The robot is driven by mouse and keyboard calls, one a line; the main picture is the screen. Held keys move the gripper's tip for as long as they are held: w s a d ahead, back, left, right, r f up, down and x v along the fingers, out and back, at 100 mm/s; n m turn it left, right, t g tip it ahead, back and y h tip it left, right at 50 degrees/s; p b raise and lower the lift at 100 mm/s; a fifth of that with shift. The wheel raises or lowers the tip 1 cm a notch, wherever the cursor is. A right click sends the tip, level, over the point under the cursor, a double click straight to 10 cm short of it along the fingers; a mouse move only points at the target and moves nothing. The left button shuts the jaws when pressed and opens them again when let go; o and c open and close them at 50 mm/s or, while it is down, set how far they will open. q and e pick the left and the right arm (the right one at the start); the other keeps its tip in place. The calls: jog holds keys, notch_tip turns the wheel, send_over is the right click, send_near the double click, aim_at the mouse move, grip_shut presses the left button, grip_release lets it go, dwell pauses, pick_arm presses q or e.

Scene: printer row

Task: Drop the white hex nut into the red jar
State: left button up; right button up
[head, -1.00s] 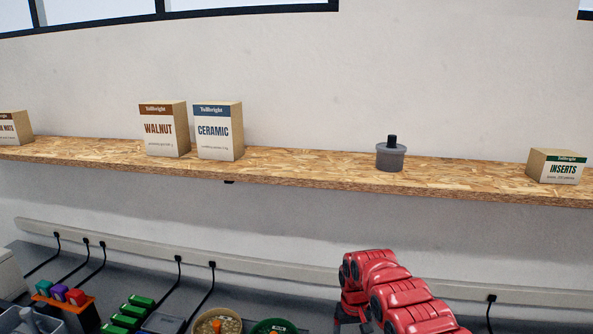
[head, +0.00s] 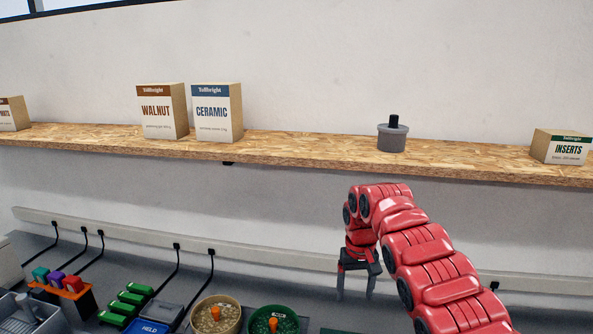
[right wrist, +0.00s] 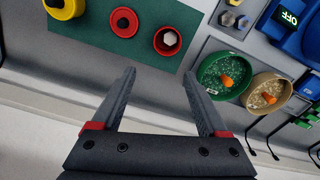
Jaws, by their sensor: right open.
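My right gripper (head: 355,294) hangs fingers down over the far side of the bench in the head view. In the right wrist view its two fingers (right wrist: 159,74) are spread, with nothing between them. A red jar (right wrist: 158,49) stands uncovered on a green mat, just beyond the fingertips. A white hex nut (right wrist: 170,38) shows inside its red rim; whether it rests on the bottom cannot be told. A round red piece like a lid (right wrist: 124,22) lies to its left on the mat. My left gripper is out of view.
A yellow container (right wrist: 66,7) stands on the green mat (right wrist: 95,45). Several grey hex nuts (right wrist: 228,19) lie on a tray. A green bowl (head: 288,320) and a tan bowl (head: 234,306) stand left of the gripper. A shelf (head: 300,148) with boxes runs above.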

notch_tip(320, 180, up, 6)
jog(key=shift+f, duration=0.15)
